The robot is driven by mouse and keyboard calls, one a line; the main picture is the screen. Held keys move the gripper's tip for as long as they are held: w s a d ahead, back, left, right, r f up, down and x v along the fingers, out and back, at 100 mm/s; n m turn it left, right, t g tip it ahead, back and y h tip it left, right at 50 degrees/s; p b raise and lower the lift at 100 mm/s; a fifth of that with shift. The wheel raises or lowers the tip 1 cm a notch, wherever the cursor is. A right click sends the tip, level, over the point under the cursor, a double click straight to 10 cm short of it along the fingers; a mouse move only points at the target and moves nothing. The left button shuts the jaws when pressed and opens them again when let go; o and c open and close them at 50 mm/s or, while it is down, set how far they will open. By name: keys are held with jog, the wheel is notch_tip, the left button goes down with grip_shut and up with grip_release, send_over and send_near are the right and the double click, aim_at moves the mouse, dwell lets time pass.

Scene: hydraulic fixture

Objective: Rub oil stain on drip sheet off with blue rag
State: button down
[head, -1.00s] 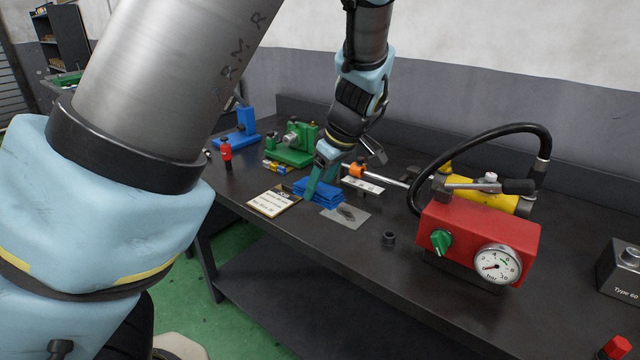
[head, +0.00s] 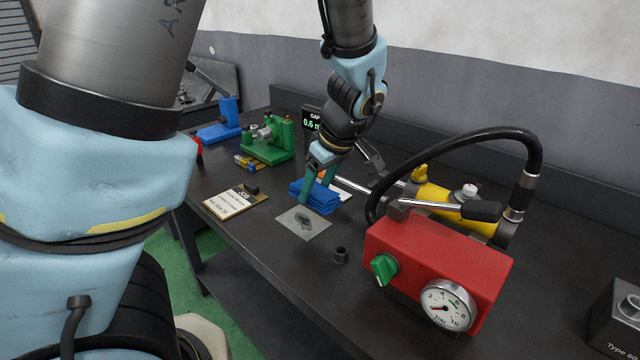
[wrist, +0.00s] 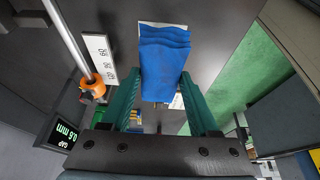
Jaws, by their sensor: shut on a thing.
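The blue rag (head: 318,199) is a folded stack of cloth held between the teal fingers of my gripper (head: 315,182). It also shows between the fingers in the wrist view (wrist: 165,62). The pale grey drip sheet (head: 290,225) lies flat on the bench, just in front of and left of the rag. The rag covers or borders its back right edge; contact with the sheet cannot be told. The oil stain (head: 304,218) is a dark grey smear near the sheet's middle, uncovered by the rag in the head view.
A small black cup-like part (head: 341,255) stands right of the sheet. The red pump block (head: 430,265) with gauge and hose is farther right. A label board (head: 232,204) lies left, a green fixture (head: 268,142) behind it. A metal rod (wrist: 68,38) runs beside my gripper.

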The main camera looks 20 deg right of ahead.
jog(key=b, duration=0.5)
send_over(312, 227)
jog(key=s, duration=0.1)
jog(key=shift+s+d+f, duration=0.1)
jog(key=shift+d+f, duration=0.1)
jog(key=shift+f, duration=1.25)
jog(key=shift+d+f, duration=0.2)
jog(key=shift+f, duration=1.25)
jog(key=shift+f+b, duration=0.5)
jog(key=shift+f, duration=0.5)
jog(key=shift+a, duration=0.1)
jog(key=shift+w+a+r, duration=0.1)
jog(key=shift+w+a, duration=0.3)
jog(key=shift+w, duration=0.4)
jog(key=shift+w+a, duration=0.35)
jog(key=shift+w, duration=0.45)
jog(key=shift+w+a, duration=0.45)
jog(key=shift+w, duration=0.4)
jog(key=shift+w+a, duration=0.45)
jog(key=shift+w, duration=0.4)
